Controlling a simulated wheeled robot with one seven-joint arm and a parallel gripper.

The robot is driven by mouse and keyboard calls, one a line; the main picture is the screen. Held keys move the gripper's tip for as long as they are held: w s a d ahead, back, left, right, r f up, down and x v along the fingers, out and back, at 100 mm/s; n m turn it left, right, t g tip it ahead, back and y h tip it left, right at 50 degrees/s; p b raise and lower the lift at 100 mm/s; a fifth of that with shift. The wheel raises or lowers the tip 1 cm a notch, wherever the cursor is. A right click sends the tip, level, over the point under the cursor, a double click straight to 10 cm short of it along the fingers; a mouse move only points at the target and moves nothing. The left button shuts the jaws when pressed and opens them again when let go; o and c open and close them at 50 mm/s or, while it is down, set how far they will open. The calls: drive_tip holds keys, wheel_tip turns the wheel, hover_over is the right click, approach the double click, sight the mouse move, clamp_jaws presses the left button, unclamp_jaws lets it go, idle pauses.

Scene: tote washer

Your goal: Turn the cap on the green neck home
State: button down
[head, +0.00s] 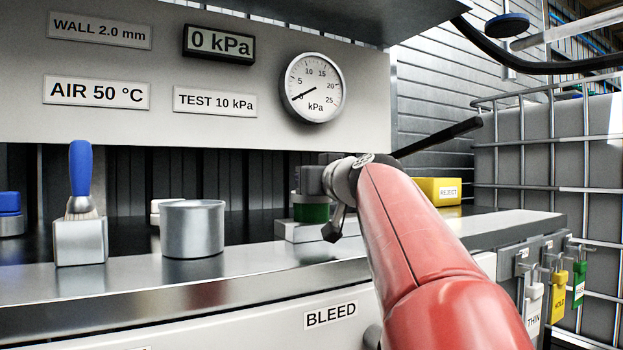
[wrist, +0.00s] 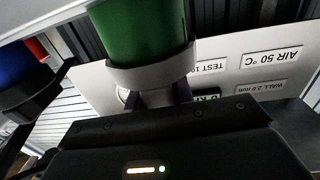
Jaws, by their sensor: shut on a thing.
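The green neck (head: 312,213) stands upright on a low pale block on the steel counter. In the wrist view the neck (wrist: 138,30) is a wide green cylinder, seen upside down. A grey ring-like cap (wrist: 150,73) sits against the end of the neck. My gripper (wrist: 166,94) is shut on this cap, its dark fingers at the cap's side. In the head view my gripper (head: 310,190) is directly over the neck and hides most of the cap. Whether the cap sits level or how deep its thread runs cannot be told.
A steel cup (head: 192,230) and a blue-handled brush (head: 80,180) in a metal holder (head: 80,242) stand left on the counter. A yellow REJECT box (head: 437,190) is behind my arm. The gauge (head: 313,88) and display (head: 219,43) read zero.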

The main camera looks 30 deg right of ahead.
drive_tip(key=shift+f, duration=0.1)
drive_tip(key=shift+c, duration=2.4)
unclamp_jaws()
drive_tip(key=shift+s, duration=0.15)
drive_tip(key=shift+s+b, duration=0.7)
drive_tip(key=shift+s, duration=0.35)
drive_tip(key=shift+s+a, duration=0.15)
drive_tip(key=shift+s, duration=2.15)
